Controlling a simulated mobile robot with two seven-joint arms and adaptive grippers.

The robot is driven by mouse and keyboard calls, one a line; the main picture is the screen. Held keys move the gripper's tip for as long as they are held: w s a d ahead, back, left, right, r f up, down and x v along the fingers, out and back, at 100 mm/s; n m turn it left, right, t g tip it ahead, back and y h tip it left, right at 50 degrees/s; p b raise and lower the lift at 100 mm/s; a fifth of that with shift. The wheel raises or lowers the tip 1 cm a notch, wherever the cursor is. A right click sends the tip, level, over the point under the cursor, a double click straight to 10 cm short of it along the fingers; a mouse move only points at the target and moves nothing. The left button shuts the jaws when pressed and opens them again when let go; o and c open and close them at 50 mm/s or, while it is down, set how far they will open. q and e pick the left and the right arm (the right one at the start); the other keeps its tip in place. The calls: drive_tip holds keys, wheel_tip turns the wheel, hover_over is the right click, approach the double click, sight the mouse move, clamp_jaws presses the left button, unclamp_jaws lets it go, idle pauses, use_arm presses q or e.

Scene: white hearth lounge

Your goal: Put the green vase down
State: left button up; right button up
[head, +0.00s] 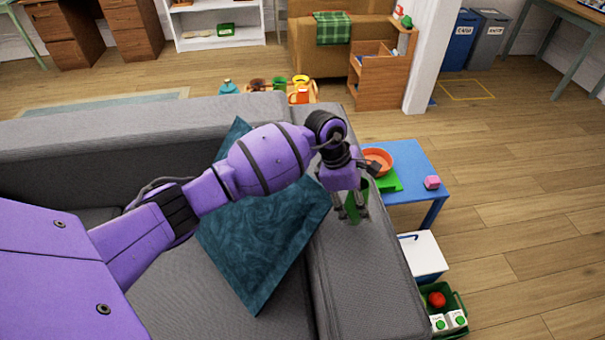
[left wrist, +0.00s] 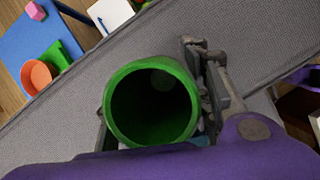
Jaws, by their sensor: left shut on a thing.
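The green vase (left wrist: 151,104) is between the fingers of my left gripper (head: 351,212), which is shut on it. In the left wrist view I look down into its round open mouth. In the head view only part of the green vase (head: 357,205) shows behind the fingers. The vase is over the grey sofa's arm (head: 365,265). I cannot tell whether its base touches the fabric. My right gripper is not in view.
A teal cushion (head: 262,245) lies on the sofa, left of the gripper. A blue table (head: 412,160) beyond the sofa arm holds an orange bowl (head: 380,158) and a pink block (head: 432,182). A green crate (head: 462,326) with items stands on the floor at right.

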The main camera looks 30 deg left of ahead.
use_arm(q)
drive_tip(key=shift+d+f, duration=0.15)
drive_tip(key=shift+f, duration=1)
drive_tip(key=o, duration=1.3)
drive_tip(key=shift+o, duration=0.2)
drive_tip(key=shift+r, duration=0.15)
